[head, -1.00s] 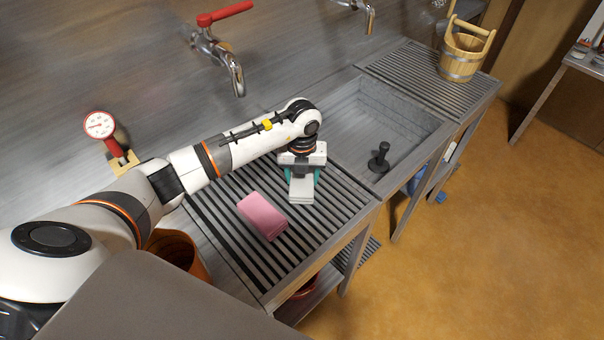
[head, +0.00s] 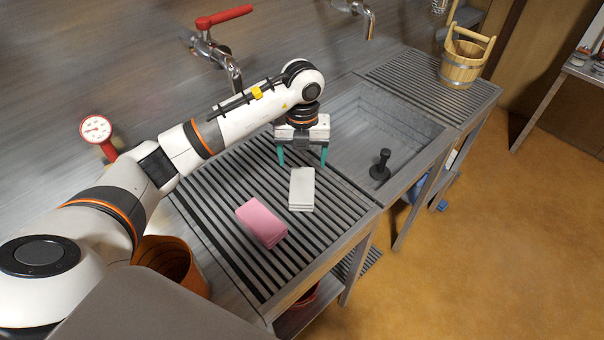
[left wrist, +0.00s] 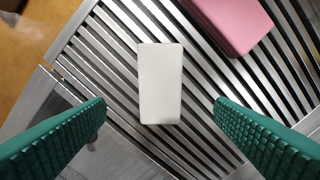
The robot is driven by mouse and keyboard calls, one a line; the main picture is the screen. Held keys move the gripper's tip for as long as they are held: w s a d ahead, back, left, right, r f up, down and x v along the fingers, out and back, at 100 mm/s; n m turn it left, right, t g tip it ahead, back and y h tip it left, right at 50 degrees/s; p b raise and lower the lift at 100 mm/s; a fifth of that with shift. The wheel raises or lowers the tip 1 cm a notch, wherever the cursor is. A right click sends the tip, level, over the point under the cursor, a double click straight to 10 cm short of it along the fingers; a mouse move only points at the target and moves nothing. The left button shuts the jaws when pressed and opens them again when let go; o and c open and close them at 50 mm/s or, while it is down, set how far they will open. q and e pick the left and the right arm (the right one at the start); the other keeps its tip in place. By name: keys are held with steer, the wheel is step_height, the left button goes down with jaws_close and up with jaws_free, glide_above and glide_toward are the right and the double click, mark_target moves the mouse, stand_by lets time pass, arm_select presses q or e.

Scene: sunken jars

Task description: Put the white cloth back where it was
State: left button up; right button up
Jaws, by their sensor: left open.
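The white cloth (head: 301,188), a folded block, lies on the slatted drainboard (head: 235,255), to the right of a pink cloth (head: 262,222). In the left wrist view the white cloth (left wrist: 160,83) lies flat across the slats, with the pink cloth (left wrist: 232,22) beside it and a gap between them. My left gripper (head: 302,163) is open and empty, raised above and behind the white cloth. Its green fingers (left wrist: 160,115) are spread wider than the cloth and do not touch it. My right gripper is not in view.
The sunken basin (head: 372,130) is to the right, with a black plug (head: 381,164) standing in it. A wooden bucket (head: 466,62) stands on the far drainboard. A red-handled tap (head: 222,20) and a red gauge (head: 97,130) are at the back. An orange pot (head: 170,262) is below left.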

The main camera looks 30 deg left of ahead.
arm_select(q)
steer(key=shift+r, duration=1.5)
